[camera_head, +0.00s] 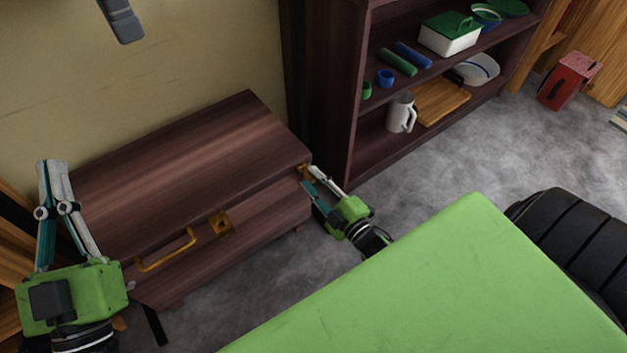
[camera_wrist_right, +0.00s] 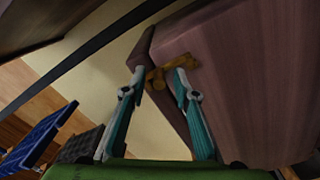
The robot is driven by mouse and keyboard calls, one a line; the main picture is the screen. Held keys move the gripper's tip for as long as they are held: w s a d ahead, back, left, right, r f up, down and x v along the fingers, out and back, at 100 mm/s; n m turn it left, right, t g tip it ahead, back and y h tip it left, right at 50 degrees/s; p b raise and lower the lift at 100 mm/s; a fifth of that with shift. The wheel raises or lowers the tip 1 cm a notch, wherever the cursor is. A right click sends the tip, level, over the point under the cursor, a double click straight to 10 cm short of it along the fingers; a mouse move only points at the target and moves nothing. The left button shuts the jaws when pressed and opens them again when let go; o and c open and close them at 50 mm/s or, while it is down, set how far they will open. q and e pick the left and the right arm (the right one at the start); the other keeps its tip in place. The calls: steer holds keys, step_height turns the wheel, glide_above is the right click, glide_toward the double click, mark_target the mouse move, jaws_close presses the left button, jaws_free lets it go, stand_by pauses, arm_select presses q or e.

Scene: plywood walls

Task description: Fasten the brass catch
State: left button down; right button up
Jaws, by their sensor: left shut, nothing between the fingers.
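A dark wooden chest (camera_head: 180,150) stands against the wall. A brass plate (camera_head: 220,223) and a yellow brass handle (camera_head: 167,252) are on its front. Another brass piece (camera_head: 303,172) is at its right end; it also shows in the right wrist view (camera_wrist_right: 158,78). I cannot tell which brass piece is the catch. My right gripper (camera_head: 309,176) is at that end, its fingers apart with the brass piece (camera_wrist_right: 180,62) near the tips; contact is unclear. My left gripper (camera_head: 50,165) is shut and empty, beyond the chest's left end.
A dark shelf unit (camera_head: 335,120) with several household items stands right of the chest, close to my right gripper. A green surface (camera_head: 440,290) fills the near middle. A red box (camera_head: 568,82) stands on the grey carpet (camera_head: 460,160), which has free room.

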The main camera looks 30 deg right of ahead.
steer(key=s, duration=1.2)
steer(key=shift+d, duration=0.45)
steer(key=shift+s, duration=0.1)
